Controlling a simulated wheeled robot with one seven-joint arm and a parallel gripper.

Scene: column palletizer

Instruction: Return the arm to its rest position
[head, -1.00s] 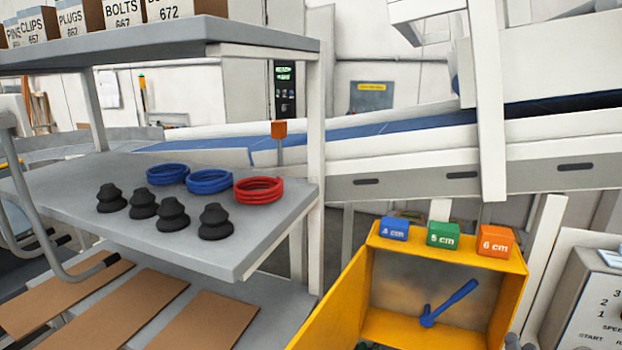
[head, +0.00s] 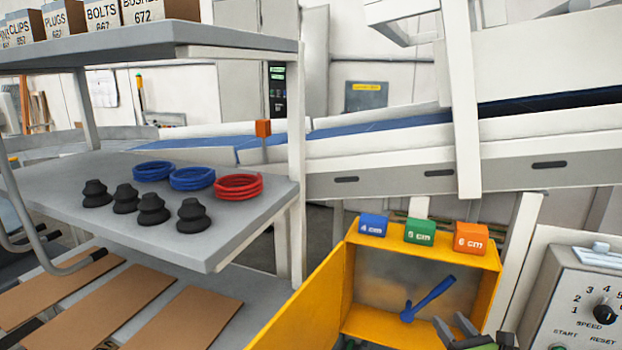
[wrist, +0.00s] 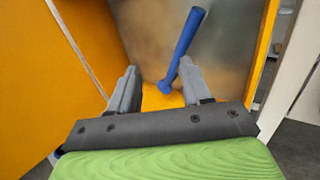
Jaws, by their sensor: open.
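My gripper (head: 457,328) shows at the bottom edge of the head view, in front of the open yellow cabinet (head: 497,285). In the wrist view my gripper (wrist: 160,85) has its two grey fingers spread apart with nothing held between them. A blue tool with a handle and a round end (head: 432,295) is inside the cabinet, and it also shows in the wrist view (wrist: 185,45), beyond the fingertips and apart from them. Most of my arm is hidden in the head view.
Blue, green (head: 420,231) and orange size blocks stand on the cabinet top. Its open door (head: 300,310) reaches left. A shelf rack (head: 240,225) with black suction cups and coiled hoses is at left. A control box (head: 580,300) stands at right; a conveyor (head: 400,180) runs behind.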

